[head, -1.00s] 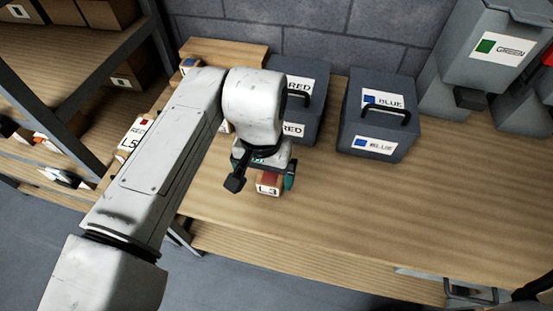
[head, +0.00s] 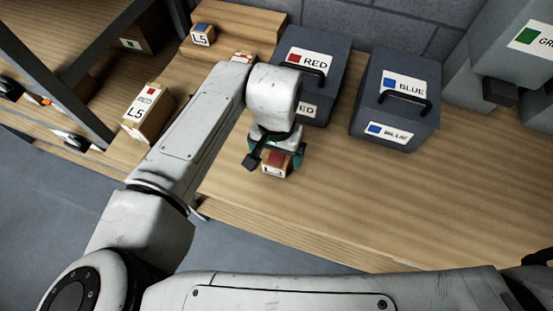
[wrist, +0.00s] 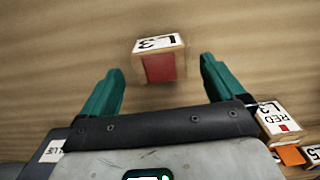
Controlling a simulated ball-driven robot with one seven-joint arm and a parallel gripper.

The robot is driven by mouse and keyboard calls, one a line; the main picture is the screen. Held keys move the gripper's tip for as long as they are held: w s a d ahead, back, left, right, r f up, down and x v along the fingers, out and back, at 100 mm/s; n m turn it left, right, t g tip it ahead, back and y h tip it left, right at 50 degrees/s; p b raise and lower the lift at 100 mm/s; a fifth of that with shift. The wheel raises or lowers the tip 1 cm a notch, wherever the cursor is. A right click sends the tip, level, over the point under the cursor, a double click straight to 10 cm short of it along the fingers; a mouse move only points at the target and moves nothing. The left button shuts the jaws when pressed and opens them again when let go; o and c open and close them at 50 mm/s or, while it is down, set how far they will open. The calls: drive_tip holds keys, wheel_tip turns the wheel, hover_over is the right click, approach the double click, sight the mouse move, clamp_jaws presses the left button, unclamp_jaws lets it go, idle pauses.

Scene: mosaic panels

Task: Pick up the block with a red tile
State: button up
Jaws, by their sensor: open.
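A small wooden block with a red tile and an L3 label (wrist: 160,68) lies on the wooden bench. In the wrist view it sits between the two teal fingers, near their tips, with a gap on each side. In the head view the block (head: 275,168) shows just below my gripper (head: 282,158), partly covered by it. My gripper is open and empty, and the fingers do not visibly touch the block. In the wrist view my gripper (wrist: 161,66) points toward the block.
A dark box labelled RED (head: 327,47) stands close behind my gripper. A dark box labelled BLUE (head: 400,85) is to its right. A RED L5 carton (head: 152,115) and a blue-tiled L5 block (head: 203,35) are at left. The bench front right is clear.

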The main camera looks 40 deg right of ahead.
sight(276, 159)
drive_tip(key=shift+f+p, duration=0.45)
drive_tip(key=shift+f, duration=1.7)
drive_tip(key=c, duration=1.1)
